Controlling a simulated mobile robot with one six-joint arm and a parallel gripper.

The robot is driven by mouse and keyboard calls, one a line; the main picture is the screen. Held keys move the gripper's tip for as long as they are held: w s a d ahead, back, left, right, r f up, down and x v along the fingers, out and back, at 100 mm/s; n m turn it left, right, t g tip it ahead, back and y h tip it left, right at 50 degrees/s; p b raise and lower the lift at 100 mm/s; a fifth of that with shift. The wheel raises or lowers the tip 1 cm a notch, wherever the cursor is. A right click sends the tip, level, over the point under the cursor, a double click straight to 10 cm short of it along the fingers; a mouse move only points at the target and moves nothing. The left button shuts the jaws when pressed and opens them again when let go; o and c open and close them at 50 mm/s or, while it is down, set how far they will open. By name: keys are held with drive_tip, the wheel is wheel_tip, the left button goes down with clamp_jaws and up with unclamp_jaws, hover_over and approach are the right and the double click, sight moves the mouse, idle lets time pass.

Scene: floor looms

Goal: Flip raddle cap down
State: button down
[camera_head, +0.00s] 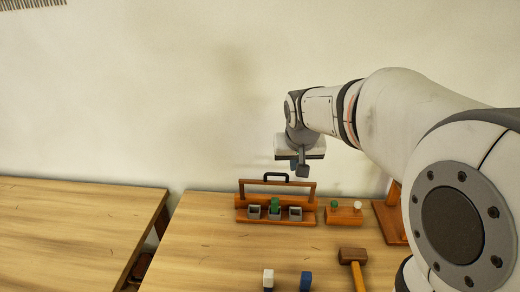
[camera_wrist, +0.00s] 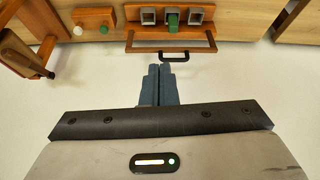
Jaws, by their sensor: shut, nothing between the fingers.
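The raddle (camera_head: 240,214) is a wooden rack near the table's back edge, with grey square holders in a row and a green piece (camera_head: 275,205) in the middle one. Its cap (camera_head: 258,184) is a wooden frame standing raised above the rack, with a black handle (camera_head: 276,174) on its top bar. The wrist view also shows the cap (camera_wrist: 140,48) and its handle (camera_wrist: 175,57). My gripper (camera_head: 302,171) is shut and empty, above and slightly right of the handle in the head view. In the wrist view its fingertips (camera_wrist: 160,68) appear close to the handle; I cannot tell whether they touch.
A small wooden block (camera_head: 343,215) with a green and a white knob stands right of the raddle. A mallet (camera_head: 353,262), a white-topped piece (camera_head: 268,279) and a blue piece (camera_head: 306,281) lie nearer. Another table (camera_head: 70,230) stands left across a gap. A pale wall rises behind.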

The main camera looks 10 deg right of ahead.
drive_tip(key=w+f+b, duration=0.2)
drive_tip(key=w+f, duration=0.2)
drive_tip(key=w, duration=0.6)
drive_tip(key=w+f+m+t+b, duration=0.1)
drive_tip(key=w+f, duration=0.3)
drive_tip(key=w, duration=0.6)
drive_tip(key=shift+w+d+f+b, duration=0.15)
drive_tip(key=shift+w+d+b, duration=0.1)
drive_tip(key=shift+w+b, duration=0.2)
drive_tip(key=shift+s, duration=0.1)
drive_tip(key=f, duration=0.3)
drive_tip(key=w+f+p, duration=0.1)
drive_tip(key=f, duration=0.2)
drive_tip(key=w+f+p, duration=0.1)
drive_tip(key=f, duration=0.2)
drive_tip(key=shift+d+f, duration=0.2)
drive_tip(key=shift+s+t, duration=0.1)
drive_tip(key=shift+t, duration=0.2)
